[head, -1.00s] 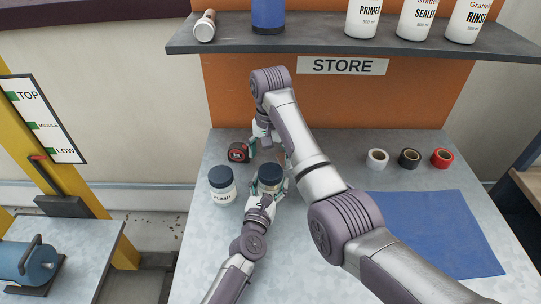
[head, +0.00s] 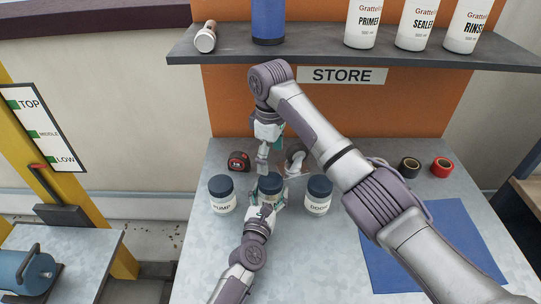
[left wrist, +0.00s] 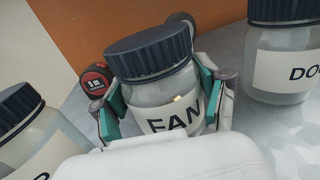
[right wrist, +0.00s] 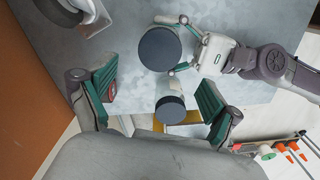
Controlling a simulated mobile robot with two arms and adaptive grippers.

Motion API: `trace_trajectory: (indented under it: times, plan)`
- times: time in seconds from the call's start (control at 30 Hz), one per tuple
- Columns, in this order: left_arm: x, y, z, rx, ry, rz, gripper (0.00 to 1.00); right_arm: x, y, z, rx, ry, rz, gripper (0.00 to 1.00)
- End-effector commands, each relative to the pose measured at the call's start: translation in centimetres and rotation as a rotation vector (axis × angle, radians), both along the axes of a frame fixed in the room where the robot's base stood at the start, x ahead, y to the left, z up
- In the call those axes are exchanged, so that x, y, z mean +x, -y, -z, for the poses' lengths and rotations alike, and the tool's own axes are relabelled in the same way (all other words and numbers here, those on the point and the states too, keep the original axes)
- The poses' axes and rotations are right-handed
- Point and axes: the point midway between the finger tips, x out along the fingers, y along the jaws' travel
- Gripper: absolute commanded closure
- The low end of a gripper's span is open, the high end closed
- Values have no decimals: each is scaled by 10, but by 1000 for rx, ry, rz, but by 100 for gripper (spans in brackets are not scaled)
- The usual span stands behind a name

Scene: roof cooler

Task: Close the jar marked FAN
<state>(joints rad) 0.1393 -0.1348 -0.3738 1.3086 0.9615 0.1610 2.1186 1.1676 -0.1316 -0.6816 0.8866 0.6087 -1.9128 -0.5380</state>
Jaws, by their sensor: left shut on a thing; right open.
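The FAN jar (left wrist: 172,112) is a clear jar with a white label, upright on the grey bench. Its dark ribbed lid (left wrist: 148,50) sits on its mouth; I cannot tell whether it is screwed tight. The lid also shows in the head view (head: 270,181) and from above in the right wrist view (right wrist: 160,48). My left gripper (head: 265,203) is shut around the jar's body from the front, a finger on each side. My right gripper (head: 270,150) is open and empty, behind and above the jar, apart from the lid.
The PUMP jar (head: 222,197) stands left and the DOOR jar (head: 318,197) right, both lidded. A tape measure (head: 239,162) and a grey-white item (head: 295,160) lie behind. The shelf (head: 330,58) overhangs the back. The blue mat (head: 400,265) is clear.

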Motion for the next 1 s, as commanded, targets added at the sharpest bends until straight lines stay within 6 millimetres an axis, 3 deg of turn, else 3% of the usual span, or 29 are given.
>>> trace_trajectory:
  times: [0.33,0.7,1.0]
  plan:
    - [0,0,0,0,-1,0,100,0,0,6,-1,-1,4,10]
    - [0,0,0,0,-1,0,100,-1,1,60,-1,-2,5,10]
    - [0,0,0,0,-1,0,100,0,0,80,0,1,5,10]
